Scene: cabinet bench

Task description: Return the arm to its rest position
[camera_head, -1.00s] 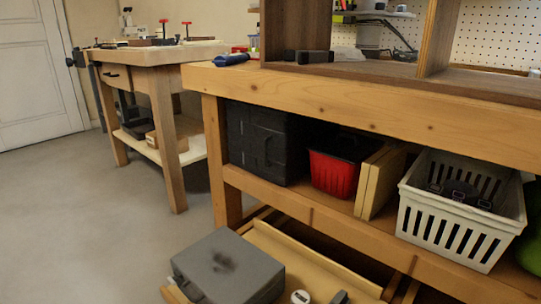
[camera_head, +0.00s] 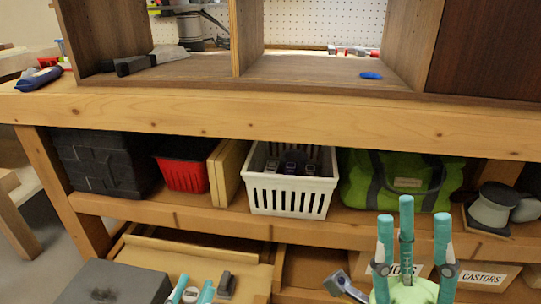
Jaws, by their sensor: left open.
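My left gripper (camera_head: 193,291) is at the bottom edge of the head view, left of centre. Only its teal fingertips show, apart with nothing between them; its arm is out of frame. My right gripper (camera_head: 412,222) stands at the lower right with its teal fingers pointing up and spread apart. It is empty. It is in front of the lower part of the bench, and its fingers overlap the shelf edge and the labelled boxes in the picture. Whether either gripper touches the bench cannot be told.
The wooden bench (camera_head: 270,115) spans the view and carries an open cabinet (camera_head: 237,40). Its shelf holds a black case (camera_head: 105,165), red bin (camera_head: 183,174), white basket (camera_head: 290,197) and green bag (camera_head: 405,175). A grey box (camera_head: 115,283) and an open drawer (camera_head: 190,258) are lower left.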

